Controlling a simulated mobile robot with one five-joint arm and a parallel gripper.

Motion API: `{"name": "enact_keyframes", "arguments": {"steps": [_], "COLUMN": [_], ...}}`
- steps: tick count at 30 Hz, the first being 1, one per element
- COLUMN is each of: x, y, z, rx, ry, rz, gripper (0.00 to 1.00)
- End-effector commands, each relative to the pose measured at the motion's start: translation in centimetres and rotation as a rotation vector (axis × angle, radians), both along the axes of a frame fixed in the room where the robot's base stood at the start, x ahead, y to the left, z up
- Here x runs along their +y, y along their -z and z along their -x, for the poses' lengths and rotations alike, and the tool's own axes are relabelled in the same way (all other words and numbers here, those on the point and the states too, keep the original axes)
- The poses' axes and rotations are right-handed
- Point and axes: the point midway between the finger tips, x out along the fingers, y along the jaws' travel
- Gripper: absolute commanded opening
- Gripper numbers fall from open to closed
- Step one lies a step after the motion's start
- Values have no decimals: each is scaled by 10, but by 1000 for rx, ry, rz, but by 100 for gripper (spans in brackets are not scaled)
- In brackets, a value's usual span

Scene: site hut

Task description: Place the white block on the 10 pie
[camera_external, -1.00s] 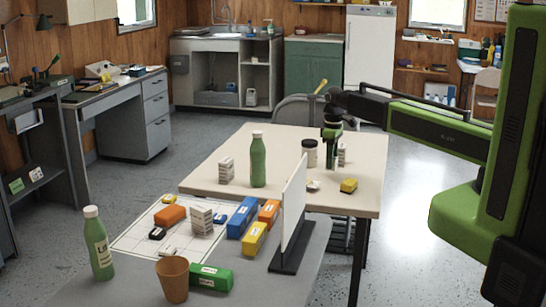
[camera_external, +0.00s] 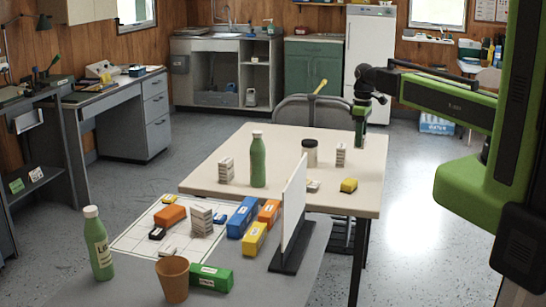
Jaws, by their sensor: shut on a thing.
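My gripper (camera_external: 360,140) hangs pointing down over the right side of the beige table, right of a pale stack of slabs (camera_external: 341,154). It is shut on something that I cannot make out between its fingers. A small whitish piece (camera_external: 313,186) lies on the table near the board's edge. More pale stacks stand at the table's left (camera_external: 227,170) and on the sheet (camera_external: 201,220). I cannot tell which thing is the 10 pie; no such label is readable.

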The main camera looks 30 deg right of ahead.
Motion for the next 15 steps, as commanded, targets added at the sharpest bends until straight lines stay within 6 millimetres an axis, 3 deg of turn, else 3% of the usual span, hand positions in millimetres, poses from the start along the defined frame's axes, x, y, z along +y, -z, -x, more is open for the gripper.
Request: {"name": "enact_keyframes", "arguments": {"steps": [9,12,15], "x": [96,115,120], "y": [-33,-37,-37], "z": [4,7,8], "rx": [0,0,0], "ry": [-126,-157,-166], "rz": [0,0,0], "gripper": [0,0,0]}}
